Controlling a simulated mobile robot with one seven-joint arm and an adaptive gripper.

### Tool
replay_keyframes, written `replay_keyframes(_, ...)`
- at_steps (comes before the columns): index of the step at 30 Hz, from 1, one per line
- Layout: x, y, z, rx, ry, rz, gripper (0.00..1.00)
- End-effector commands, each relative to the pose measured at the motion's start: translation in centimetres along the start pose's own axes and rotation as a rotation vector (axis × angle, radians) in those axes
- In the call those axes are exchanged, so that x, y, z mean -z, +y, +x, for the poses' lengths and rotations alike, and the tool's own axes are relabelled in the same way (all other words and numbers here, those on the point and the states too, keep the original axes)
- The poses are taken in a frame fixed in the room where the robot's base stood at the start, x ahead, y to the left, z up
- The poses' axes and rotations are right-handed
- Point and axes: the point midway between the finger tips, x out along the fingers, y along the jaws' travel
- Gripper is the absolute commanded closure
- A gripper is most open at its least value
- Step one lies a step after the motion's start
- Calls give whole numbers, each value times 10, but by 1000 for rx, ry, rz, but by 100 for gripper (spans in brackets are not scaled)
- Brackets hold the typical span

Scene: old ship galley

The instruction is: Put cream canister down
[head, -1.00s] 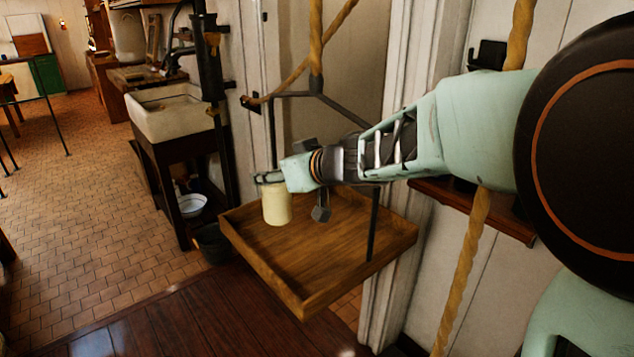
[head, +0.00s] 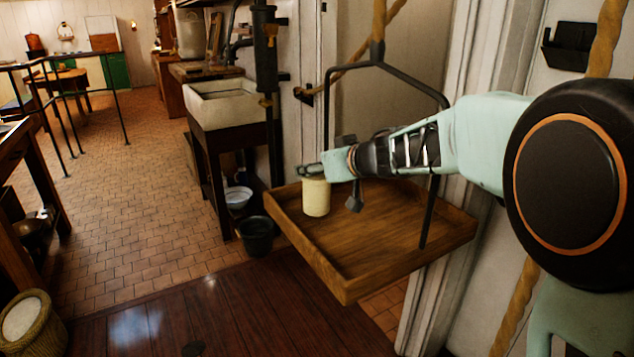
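The cream canister (head: 316,199) is a pale yellow cylinder, upright over the left back part of a hanging wooden tray (head: 392,268). My gripper (head: 312,171) is at the canister's top, its fingers reaching across the rim from the right. The fingers are small in view, and whether they are closed on the canister cannot be made out. The canister's base looks at or just above the tray floor; I cannot tell whether it touches.
The tray has a raised rim and hangs from a black metal frame (head: 436,200) and rope. A stone sink (head: 228,106) stands behind it on the left. A dark bucket (head: 257,238) is on the floor, and a basket (head: 30,322) is at the lower left. The tray's front part is bare.

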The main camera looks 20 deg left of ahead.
Motion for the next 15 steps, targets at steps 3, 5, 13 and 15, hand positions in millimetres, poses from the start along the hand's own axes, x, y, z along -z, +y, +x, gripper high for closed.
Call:
replay_keyframes(3,-12,-1,6,1,5,-2,100)
replay_keyframes(5,-14,-1,7,1,4,-2,100)
replay_keyframes(13,-12,0,6,0,4,-1,100)
replay_keyframes(15,-13,0,6,0,4,-1,100)
